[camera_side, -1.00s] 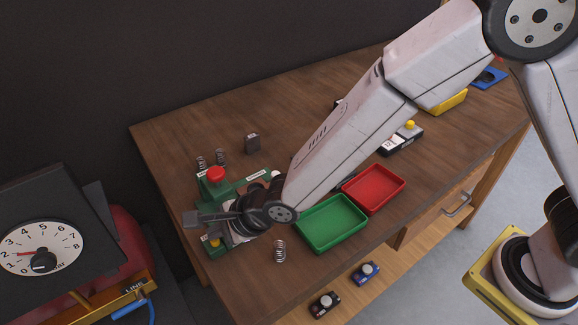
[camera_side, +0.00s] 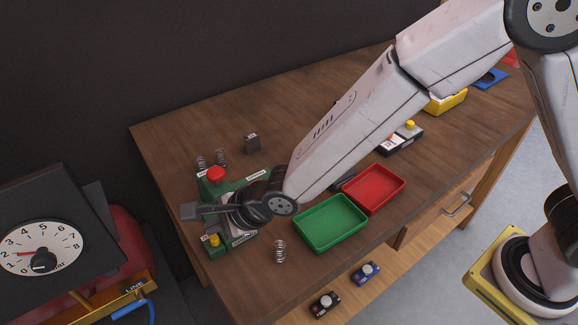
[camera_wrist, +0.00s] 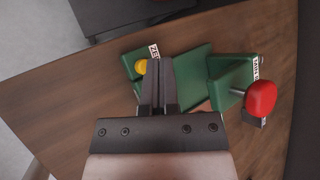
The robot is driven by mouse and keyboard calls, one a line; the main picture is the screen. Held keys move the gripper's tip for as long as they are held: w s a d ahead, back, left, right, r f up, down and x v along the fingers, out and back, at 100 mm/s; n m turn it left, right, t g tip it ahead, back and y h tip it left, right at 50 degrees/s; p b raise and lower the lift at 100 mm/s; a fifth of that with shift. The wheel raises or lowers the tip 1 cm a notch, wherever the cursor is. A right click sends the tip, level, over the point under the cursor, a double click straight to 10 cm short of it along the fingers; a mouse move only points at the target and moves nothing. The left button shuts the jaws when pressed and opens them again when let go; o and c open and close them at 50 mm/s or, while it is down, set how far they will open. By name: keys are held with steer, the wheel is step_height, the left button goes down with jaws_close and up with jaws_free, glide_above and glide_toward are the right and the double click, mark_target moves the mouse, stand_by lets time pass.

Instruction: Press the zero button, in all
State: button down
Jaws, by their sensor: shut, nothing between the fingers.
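A green tester frame stands at the left end of the bench (camera_side: 250,178), with a red knob (camera_side: 216,174) on its back part and a small yellow button (camera_side: 214,240) at its front end. In the wrist view the yellow button (camera_wrist: 140,66) sits beside a label partly reading "ZE", just left of my fingertips. The red knob (camera_wrist: 261,98) is on the right there. My gripper (camera_side: 188,211) is shut and empty, above the green frame (camera_wrist: 190,66). In the wrist view my fingers (camera_wrist: 158,62) hide part of the frame. I cannot tell their exact height above it.
A green tray (camera_side: 331,222) and a red tray (camera_side: 374,188) lie to the right. A spring (camera_side: 280,251) stands in front; two more and a dark weight (camera_side: 252,144) are behind. A black scale with a yellow button (camera_side: 410,125) is farther back. A dial gauge (camera_side: 42,248) stands left of the bench.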

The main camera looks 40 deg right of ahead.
stand_by(0.3)
steer(key=shift+r, duration=2.5)
